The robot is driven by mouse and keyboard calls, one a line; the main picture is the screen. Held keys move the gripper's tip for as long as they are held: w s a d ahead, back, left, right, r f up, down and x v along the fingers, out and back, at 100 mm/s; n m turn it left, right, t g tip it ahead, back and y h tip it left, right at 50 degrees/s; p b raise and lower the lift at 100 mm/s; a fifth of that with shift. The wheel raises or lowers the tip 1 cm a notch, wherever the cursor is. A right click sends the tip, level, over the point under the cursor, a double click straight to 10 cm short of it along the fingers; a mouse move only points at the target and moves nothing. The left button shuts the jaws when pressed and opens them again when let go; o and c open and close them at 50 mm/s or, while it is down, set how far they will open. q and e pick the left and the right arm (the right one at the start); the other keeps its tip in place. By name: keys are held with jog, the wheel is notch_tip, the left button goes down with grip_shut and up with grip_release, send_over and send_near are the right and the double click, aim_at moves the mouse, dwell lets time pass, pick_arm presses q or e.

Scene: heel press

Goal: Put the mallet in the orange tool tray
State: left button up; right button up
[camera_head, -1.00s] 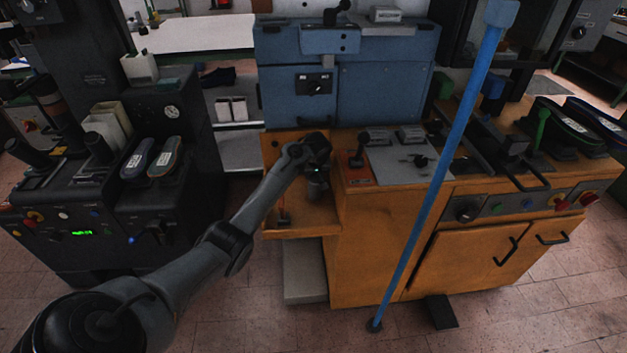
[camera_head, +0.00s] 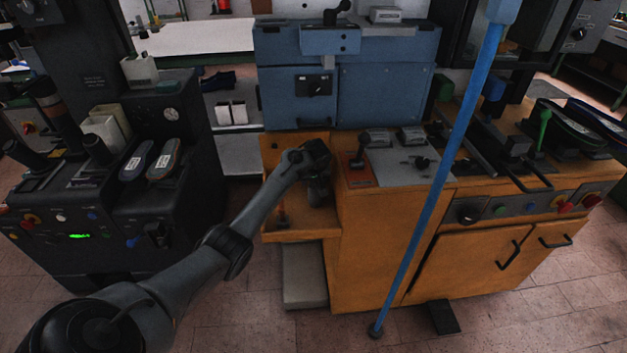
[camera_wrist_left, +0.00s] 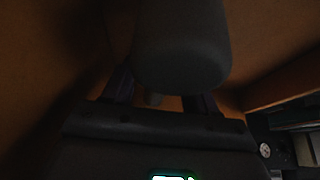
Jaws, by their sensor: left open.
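The orange tool tray (camera_head: 300,235) is the low open ledge at the left end of the orange bench in the head view. My left gripper (camera_head: 318,190) is inside it, pointing down close to the side wall. In the left wrist view its fingers (camera_wrist_left: 160,98) are apart. A dark rounded cylinder, which looks like the mallet's head (camera_wrist_left: 182,50), covers the fingertips, and a small rod end shows between the fingers. I cannot tell whether it touches them. In the head view my gripper hides most of this spot. My right gripper is not in view.
The blue cabinet (camera_head: 345,85) rises behind. A blue pole (camera_head: 430,190) slants before the bench. A black machine (camera_head: 150,200) with shoes stands left, across a gap.

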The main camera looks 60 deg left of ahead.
pick_arm(q)
jog(key=p+v, duration=0.5)
jog(key=v, duration=0.6)
jog(key=shift+s+d+r+p, duration=0.1)
jog(key=shift+d+r+p, duration=0.15)
jog(key=shift+r+p, duration=0.25)
jog(key=shift+r, duration=0.1)
